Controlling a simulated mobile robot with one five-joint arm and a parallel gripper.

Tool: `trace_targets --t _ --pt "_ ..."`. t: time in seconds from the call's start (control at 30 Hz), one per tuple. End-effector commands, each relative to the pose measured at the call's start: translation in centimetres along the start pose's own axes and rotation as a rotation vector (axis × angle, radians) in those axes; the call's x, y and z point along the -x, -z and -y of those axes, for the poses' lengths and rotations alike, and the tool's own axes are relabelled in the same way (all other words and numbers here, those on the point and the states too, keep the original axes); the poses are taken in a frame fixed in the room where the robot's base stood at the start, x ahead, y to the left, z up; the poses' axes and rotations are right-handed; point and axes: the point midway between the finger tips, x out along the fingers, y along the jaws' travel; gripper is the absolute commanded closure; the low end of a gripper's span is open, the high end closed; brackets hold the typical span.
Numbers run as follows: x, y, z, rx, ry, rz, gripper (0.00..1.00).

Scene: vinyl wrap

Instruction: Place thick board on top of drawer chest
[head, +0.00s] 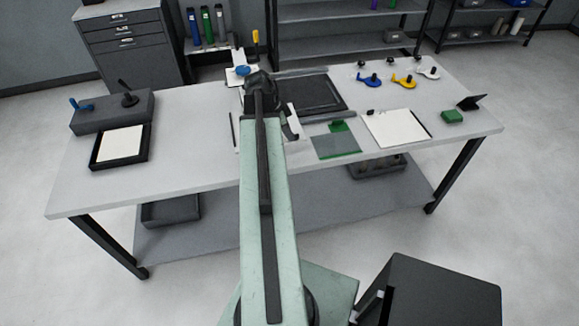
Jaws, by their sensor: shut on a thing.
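My gripper (262,84) is over the back middle of the table, far to the right of the chest. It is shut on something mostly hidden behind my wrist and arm. A pale flat piece (293,124) shows beside my arm and seems to be the thick board, but I cannot see clearly how the fingers meet it.
The table (190,115) carries a dark framed panel (312,94), white sheet (397,127), green-edged sheet (337,146), grey block (112,111) and blue, yellow and white tools. Shelves stand behind. A black box (440,290) is at front right.

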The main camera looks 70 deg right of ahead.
Motion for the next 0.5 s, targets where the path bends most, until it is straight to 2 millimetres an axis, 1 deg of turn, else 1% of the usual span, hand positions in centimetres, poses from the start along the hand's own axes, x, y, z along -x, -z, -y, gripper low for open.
trace_targets --t 0.03,0.4,0.5 --pt "-1.6 -0.7 0.0 0.0 0.0 0.0 1.0" --pt "-7.5 -3.0 -0.1 -0.001 0.0 0.0 1.0" --pt "-8.4 -3.4 -0.1 -0.001 0.0 0.0 1.0"
